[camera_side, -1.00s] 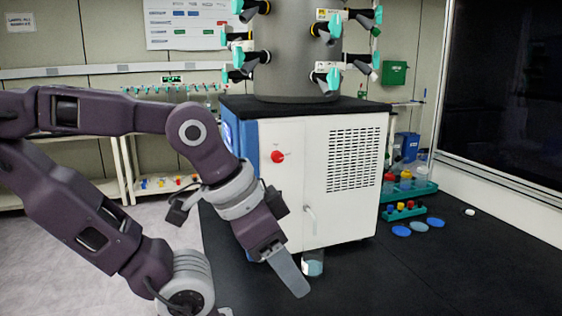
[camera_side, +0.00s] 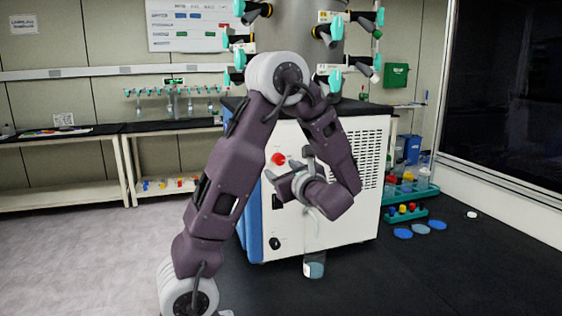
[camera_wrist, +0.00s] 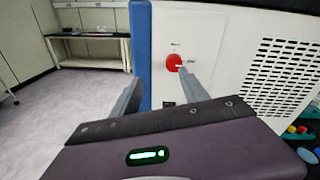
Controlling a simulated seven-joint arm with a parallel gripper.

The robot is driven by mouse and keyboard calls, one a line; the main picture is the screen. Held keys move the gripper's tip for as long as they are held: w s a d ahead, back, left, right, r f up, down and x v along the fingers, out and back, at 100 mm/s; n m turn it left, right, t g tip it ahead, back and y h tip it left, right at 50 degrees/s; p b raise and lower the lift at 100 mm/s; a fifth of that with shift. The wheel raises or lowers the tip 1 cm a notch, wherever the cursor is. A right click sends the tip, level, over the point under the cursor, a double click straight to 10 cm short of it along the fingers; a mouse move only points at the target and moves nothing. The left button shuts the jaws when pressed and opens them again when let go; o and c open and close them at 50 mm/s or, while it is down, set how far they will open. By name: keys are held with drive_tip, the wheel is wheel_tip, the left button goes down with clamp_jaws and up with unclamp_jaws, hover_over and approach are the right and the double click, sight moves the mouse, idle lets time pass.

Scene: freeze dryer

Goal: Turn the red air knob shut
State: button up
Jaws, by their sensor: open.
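The red air knob (camera_side: 279,158) is on the white front panel of the freeze dryer, near its upper left. In the wrist view the knob (camera_wrist: 173,62) shows close to the tip of the right finger, with a pale pointer toward the right. My gripper (camera_side: 279,179) is in front of the panel, just below the knob in the side view. In the wrist view my gripper (camera_wrist: 157,76) is open with nothing between its fingers. The knob is nearer the right finger than the middle of the gap. I cannot tell whether that finger touches it.
The freeze dryer's vent grille (camera_wrist: 278,75) is right of the knob. A glass jar (camera_side: 314,265) stands at the cabinet's foot. Racks with coloured caps (camera_side: 404,210) and blue discs (camera_side: 420,229) lie to the right. The floor at left is clear.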

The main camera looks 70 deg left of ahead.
sight(281, 160)
drive_tip(key=shift+m+t+y, duration=0.4)
drive_tip(key=shift+m+t, duration=0.2)
drive_tip(key=shift+m, duration=0.2)
drive_tip(key=a, duration=0.2)
drive_tip(key=w+a, duration=0.1)
drive_tip(key=a, duration=0.2)
drive_tip(key=w+a, duration=0.1)
drive_tip(key=a, duration=0.2)
drive_tip(key=shift+w+r, duration=0.1)
drive_tip(key=shift+w, duration=0.05)
clamp_jaws()
